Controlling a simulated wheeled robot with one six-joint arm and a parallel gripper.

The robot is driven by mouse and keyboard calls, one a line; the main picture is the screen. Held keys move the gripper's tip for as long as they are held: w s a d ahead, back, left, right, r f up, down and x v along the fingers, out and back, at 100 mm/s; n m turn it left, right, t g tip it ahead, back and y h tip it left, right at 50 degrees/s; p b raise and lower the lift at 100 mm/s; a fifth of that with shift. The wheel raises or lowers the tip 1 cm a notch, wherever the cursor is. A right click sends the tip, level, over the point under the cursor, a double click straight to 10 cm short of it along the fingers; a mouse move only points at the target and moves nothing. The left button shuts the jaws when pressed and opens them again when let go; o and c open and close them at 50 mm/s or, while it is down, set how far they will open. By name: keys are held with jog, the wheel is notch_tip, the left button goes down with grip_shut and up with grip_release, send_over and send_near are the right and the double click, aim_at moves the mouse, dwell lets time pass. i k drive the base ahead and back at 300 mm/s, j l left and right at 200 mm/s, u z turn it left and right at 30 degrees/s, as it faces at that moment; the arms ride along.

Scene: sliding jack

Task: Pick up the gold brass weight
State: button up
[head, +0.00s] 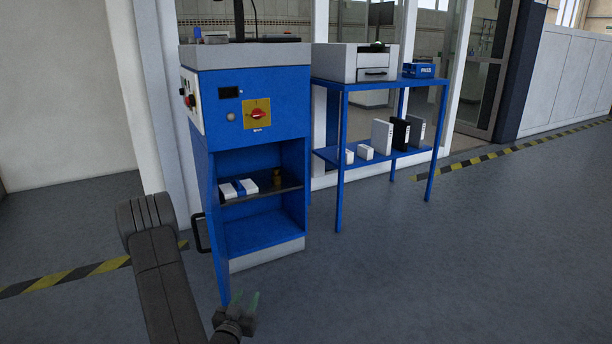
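The gold brass weight (277,177) is a small, dull gold piece. It stands on the dark middle shelf (268,193) inside the open front of the blue cabinet (242,118), right of the white and blue boxes. My gripper (246,300) is low in the picture, in front of the cabinet and well apart from the weight. Its two greenish fingers are spread with a gap between them. I see nothing held in it.
White and blue boxes (238,189) lie left of the weight. The cabinet's side walls bound the shelf. A black handle (198,233) sticks out at the left. A blue table (372,84) with several binders stands right. Floor in front is clear.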

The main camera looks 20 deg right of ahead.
aim_at(277, 177)
jog(key=i+l+z, duration=0.15)
jog(key=z, duration=0.25)
jog(key=i+l+z, duration=0.1)
jog(key=z, duration=0.35)
jog(key=i+z, duration=0.2)
jog(key=z, duration=0.2)
jog(key=i+z, duration=0.15)
jog(key=z, duration=0.3)
jog(key=i+l+z, duration=0.15)
jog(key=i+z, duration=0.3)
jog(key=i, duration=0.25)
jog(key=i+u, duration=0.7)
jog(key=u, duration=0.2)
jog(key=i+l+u, duration=0.2)
jog(key=u, duration=0.25)
jog(key=i+l+u, duration=0.1)
jog(key=i+u, duration=0.15)
jog(key=u, duration=0.2)
jog(key=i+l+u, duration=0.15)
jog(key=i+u, duration=0.15)
jog(key=u, duration=0.15)
jog(key=i+l+u, duration=0.2)
jog(key=u, duration=0.3)
jog(key=i+l+u, duration=0.15)
jog(key=l+u, duration=0.3)
jog(key=i+l+u, duration=0.25)
jog(key=k, duration=0.1)
